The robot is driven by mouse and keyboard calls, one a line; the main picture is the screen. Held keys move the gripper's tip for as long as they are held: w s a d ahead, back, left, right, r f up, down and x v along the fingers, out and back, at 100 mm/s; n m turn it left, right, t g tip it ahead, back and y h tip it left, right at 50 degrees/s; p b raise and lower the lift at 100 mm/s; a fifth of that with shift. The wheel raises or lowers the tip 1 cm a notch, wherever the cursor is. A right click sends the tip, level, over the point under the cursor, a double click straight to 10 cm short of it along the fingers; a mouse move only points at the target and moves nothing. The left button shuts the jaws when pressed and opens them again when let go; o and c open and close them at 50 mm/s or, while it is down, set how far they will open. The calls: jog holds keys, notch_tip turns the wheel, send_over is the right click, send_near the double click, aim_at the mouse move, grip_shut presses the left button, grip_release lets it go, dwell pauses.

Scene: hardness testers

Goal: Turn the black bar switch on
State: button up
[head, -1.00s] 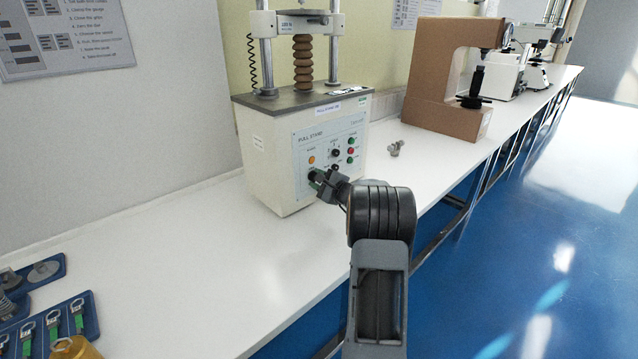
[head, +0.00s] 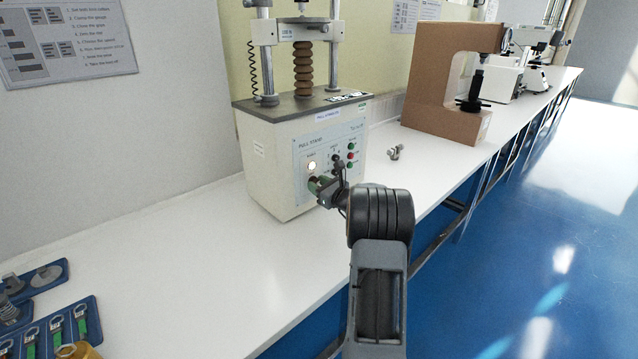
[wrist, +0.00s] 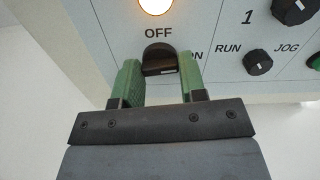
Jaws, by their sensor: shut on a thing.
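The black bar switch (wrist: 160,58) is on the grey front panel of the pull stand (head: 270,160). In the wrist view it sits between the two green fingers of my gripper (wrist: 160,76), which is shut on it. OFF is printed above the switch and ON to its right, partly covered by a finger. A short pale mark shows near the switch's lower edge. The round lamp (wrist: 157,5) above it glows bright, and it also shows lit in the head view (head: 311,165). In the head view my gripper (head: 317,187) reaches the panel's lower left and hides the switch.
A RUN/JOG knob (wrist: 258,62) and another black knob (wrist: 292,10) are to the right on the panel. A small grey part (head: 396,152) and a brown C-frame tester (head: 430,100) stand beyond on the white bench (head: 200,270). Blue trays with tools lie at lower left.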

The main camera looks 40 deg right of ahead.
jog(key=shift+m, duration=0.6)
jog(key=shift+p, duration=0.3)
jog(key=o, duration=0.9)
jog(key=s, duration=0.4)
jog(key=s+d, duration=0.1)
jog(key=s, duration=0.4)
jog(key=s+d, duration=0.1)
jog(key=s, duration=0.3)
jog(key=shift+s, duration=0.35)
